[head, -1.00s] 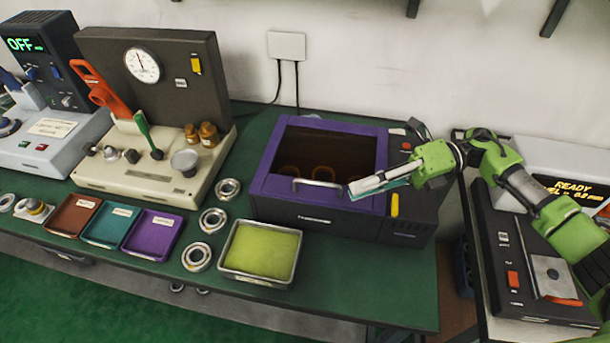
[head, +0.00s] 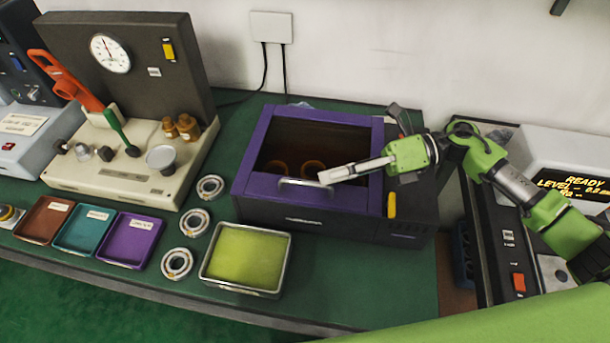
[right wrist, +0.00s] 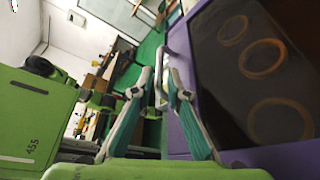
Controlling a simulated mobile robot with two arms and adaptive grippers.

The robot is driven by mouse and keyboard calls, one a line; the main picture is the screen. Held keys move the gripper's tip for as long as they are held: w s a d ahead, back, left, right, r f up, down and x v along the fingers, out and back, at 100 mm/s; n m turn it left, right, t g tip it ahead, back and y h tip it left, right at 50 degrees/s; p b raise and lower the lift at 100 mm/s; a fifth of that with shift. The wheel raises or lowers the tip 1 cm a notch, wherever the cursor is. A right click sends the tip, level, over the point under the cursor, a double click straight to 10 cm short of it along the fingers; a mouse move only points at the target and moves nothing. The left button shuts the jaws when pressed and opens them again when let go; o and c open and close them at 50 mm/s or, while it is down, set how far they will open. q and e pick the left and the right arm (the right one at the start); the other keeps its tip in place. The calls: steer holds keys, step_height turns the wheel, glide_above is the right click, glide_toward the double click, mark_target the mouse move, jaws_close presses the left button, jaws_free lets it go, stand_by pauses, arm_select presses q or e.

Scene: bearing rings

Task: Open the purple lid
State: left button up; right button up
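The purple lid (head: 258,185) is a frame around a dark see-through pane on a dark box, and it lies shut. Its grey bar handle (head: 300,184) is on the front edge. Round ring shapes show dimly through the pane. My right gripper (head: 325,178) is at the right end of this handle, coming from the right. In the right wrist view the purple frame (right wrist: 182,62) is right of the fingers. The fingertips (right wrist: 161,82) are apart, with the handle around the gap; contact is not clear. My left gripper is not in view.
A metal tray with a yellow-green pad (head: 246,256) stands in front of the box. Several bearing rings (head: 194,222) and small coloured trays (head: 130,240) lie to the left. A gauge machine (head: 135,70) stands back left. A machine with a lit display (head: 570,185) is at right.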

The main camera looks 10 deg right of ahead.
mark_target(305, 182)
steer(key=p+x, duration=0.1)
steer(key=x, duration=0.3)
steer(key=shift+a, duration=0.3)
steer(key=shift+a+f, duration=0.2)
steer(key=shift+a, duration=0.4)
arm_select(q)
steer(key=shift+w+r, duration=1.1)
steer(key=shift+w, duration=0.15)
arm_select(e)
jaws_close()
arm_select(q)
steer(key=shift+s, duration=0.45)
